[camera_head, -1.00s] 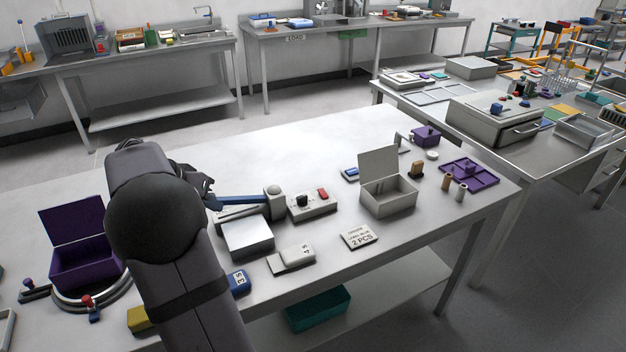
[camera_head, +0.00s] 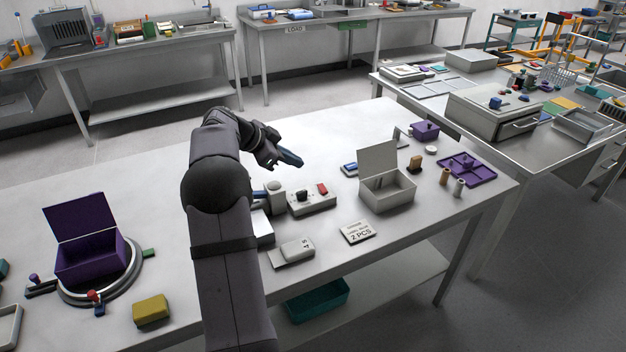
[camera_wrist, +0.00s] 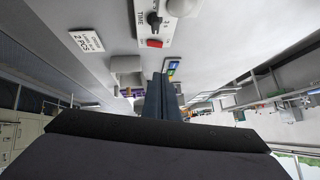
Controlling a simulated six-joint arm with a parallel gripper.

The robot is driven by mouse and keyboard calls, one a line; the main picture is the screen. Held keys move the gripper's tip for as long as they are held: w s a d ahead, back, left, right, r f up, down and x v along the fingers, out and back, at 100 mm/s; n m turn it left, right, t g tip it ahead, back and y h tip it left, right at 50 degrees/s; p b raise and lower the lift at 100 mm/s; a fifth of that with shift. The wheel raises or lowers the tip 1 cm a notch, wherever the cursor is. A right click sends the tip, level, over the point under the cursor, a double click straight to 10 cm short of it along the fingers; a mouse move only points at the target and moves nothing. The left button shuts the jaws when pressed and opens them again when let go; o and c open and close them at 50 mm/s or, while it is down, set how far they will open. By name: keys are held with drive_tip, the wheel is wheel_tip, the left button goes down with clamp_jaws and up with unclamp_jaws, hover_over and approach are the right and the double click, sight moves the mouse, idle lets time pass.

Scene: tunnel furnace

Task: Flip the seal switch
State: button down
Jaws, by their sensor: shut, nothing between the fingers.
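A grey control box (camera_head: 318,205) stands on the near table and carries a black knob (camera_head: 303,196) and a red switch (camera_head: 322,188). In the wrist view the box (camera_wrist: 182,32) shows the word TIME by the knob (camera_wrist: 154,20), with the red switch (camera_wrist: 154,43) near its edge. I cannot read which way the switch is set. My gripper (camera_head: 298,163) is shut and empty, above the table behind the box and apart from it. Its fingers (camera_wrist: 161,78) also show in the wrist view, pointing away from the camera. The sealer (camera_head: 275,193) beside the box is partly hidden by my arm.
An open grey box (camera_head: 388,203) stands right of the control box, with a small blue item (camera_head: 349,169) between them. A 2 PCS card (camera_head: 358,232) and a grey block (camera_head: 298,247) lie in front. A purple box (camera_head: 90,262) is at left.

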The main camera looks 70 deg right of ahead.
drive_tip(key=shift+s+d+f, duration=0.1)
drive_tip(key=p, duration=0.5)
approach(321, 183)
drive_tip(key=s+d, duration=0.3)
drive_tip(key=shift+w+f+p, duration=0.2)
drive_tip(key=shift+f+p, duration=0.2)
drive_tip(key=shift+f, duration=0.55)
drive_tip(key=shift+w+d+f+p, duration=0.1)
drive_tip(key=shift+f+p, duration=0.05)
drive_tip(key=shift+f, duration=0.3)
drive_tip(key=shift+w+d+f+p, duration=0.1)
drive_tip(key=shift+f+p, duration=0.05)
drive_tip(key=shift+f, duration=0.3)
